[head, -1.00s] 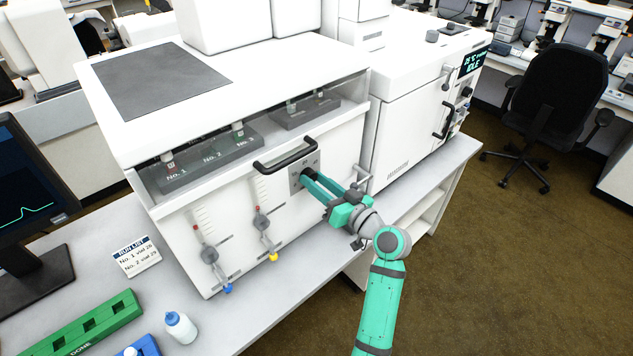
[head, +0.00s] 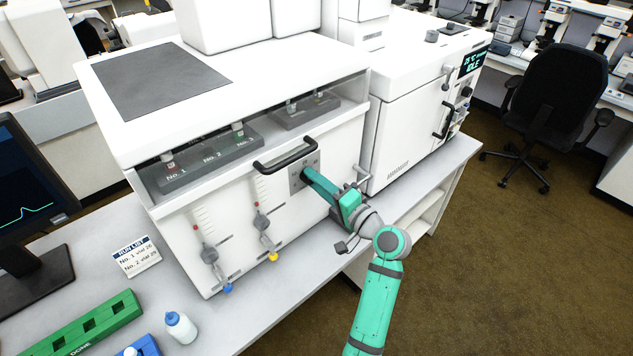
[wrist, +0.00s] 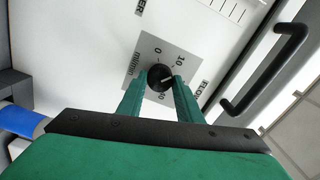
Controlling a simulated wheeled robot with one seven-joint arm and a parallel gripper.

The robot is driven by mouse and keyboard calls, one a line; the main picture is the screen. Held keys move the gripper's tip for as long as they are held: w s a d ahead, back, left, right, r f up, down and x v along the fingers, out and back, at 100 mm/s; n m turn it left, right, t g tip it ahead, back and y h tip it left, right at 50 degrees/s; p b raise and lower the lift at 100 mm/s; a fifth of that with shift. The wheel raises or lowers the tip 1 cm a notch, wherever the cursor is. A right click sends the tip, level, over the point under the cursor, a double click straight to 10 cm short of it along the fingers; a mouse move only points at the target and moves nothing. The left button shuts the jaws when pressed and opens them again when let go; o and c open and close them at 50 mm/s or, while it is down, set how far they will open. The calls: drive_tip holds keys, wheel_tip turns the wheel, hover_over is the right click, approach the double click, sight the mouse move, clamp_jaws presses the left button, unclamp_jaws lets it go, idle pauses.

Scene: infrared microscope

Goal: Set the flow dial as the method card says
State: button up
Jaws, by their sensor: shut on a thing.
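The flow dial (wrist: 160,78) is a round black knob on a pale square plate (wrist: 150,50) on the front of the white cabinet. A pale mark on the knob points toward the 10 side. My gripper (wrist: 158,84) is shut on the knob, one finger on each side. In the head view my gripper (head: 309,176) reaches the plate (head: 297,184) and hides the knob. I cannot make out a method card with a flow value; a run list card (head: 137,254) stands on the bench.
A black handle (head: 285,153) sits just above the plate and shows close on the right in the wrist view (wrist: 280,70). Two flow tubes with blue and yellow tips (head: 269,256) lie to the left. A white bottle (head: 181,328) and green rack (head: 90,325) stand in front.

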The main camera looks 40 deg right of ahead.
drive_tip(key=shift+d+m, duration=0.1)
drive_tip(key=shift+m, duration=4.7)
drive_tip(key=shift+f, duration=0.1)
drive_tip(key=o, duration=1)
drive_tip(key=shift+o, duration=0.2)
drive_tip(key=shift+s, duration=0.1)
drive_tip(key=s, duration=1)
drive_tip(key=shift+s+d, duration=0.35)
drive_tip(key=shift+d, duration=0.05)
